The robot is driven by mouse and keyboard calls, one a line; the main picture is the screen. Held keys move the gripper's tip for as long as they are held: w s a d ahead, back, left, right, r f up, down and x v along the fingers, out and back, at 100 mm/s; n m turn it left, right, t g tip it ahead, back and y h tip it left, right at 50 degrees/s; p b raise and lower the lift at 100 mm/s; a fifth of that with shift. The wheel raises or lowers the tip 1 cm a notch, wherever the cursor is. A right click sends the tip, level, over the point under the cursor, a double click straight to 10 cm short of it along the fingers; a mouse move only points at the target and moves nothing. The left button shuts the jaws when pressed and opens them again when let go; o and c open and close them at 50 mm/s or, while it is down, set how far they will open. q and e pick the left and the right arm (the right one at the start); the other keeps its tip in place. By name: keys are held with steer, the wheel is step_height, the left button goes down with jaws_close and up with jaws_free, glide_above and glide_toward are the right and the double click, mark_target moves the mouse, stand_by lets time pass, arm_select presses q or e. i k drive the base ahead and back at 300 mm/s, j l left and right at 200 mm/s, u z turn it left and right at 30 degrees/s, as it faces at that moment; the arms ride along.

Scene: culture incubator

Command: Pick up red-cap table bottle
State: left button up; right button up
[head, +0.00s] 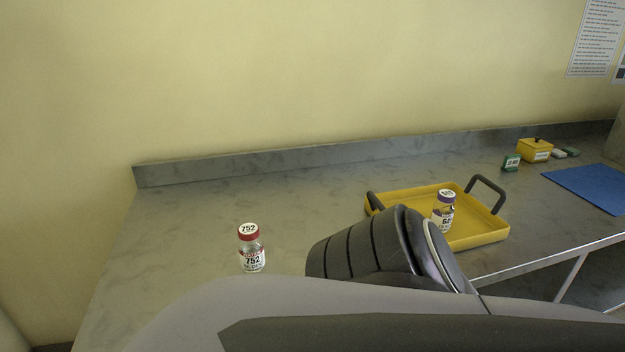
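The red-cap bottle (251,249) stands upright on the grey table, left of the picture's middle. It is clear glass with a white label reading 752, and 752 also shows on top of its cap. One of my arms fills the lower middle and right of the head view, just right of the bottle and in front of the tray. Neither gripper's fingers can be seen. Nothing is seen touching the bottle.
A yellow tray (487,238) with dark handles holds a purple-cap bottle (443,212). The table left of the red-cap bottle is clear. A raised ledge (300,155) runs along the back.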

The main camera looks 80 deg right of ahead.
mark_target(250, 243)
steer(key=z, duration=2.85)
